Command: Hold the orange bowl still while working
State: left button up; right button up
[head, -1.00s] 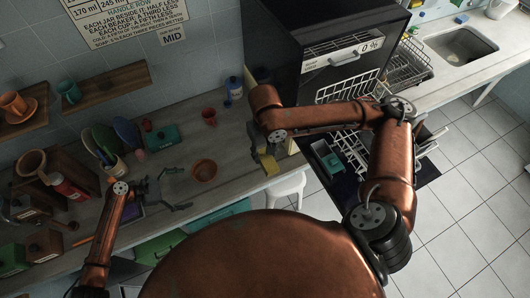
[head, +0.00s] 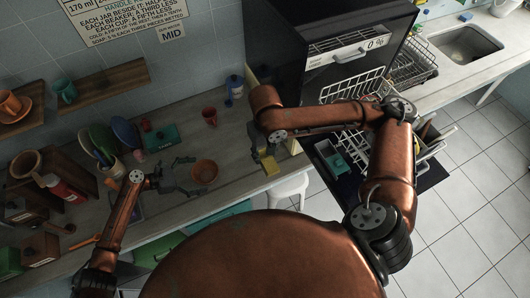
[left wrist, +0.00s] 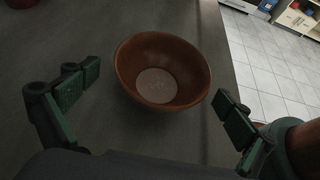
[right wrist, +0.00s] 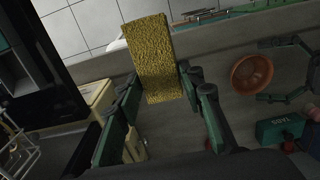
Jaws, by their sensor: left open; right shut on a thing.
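The orange bowl (head: 205,172) stands upright on the counter, left of the middle. It looks empty in the left wrist view (left wrist: 162,72). My left gripper (head: 184,180) is open, close on the left side of the bowl. In the left wrist view its fingers (left wrist: 155,100) are spread wide on either side of the bowl's near edge, apart from it. My right gripper (right wrist: 160,97) is shut on a yellow sponge (right wrist: 152,55), held right of the bowl near the counter's front edge. The sponge also shows in the head view (head: 270,165).
A red cup (head: 210,117) and a blue-white bottle (head: 235,87) stand behind the bowl. A green box (head: 161,138) lies behind it to the left. An open dishwasher rack (head: 355,90) is at the right. A white stool (head: 288,188) stands before the counter.

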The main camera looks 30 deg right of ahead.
pick_arm(q)
jog(key=shift+x, duration=0.9)
jog(key=shift+c, duration=0.3)
jog(key=c, duration=1.2)
jog(key=shift+c, duration=0.4)
jog(key=c, duration=0.3)
pick_arm(e)
jog(key=shift+r, duration=0.1)
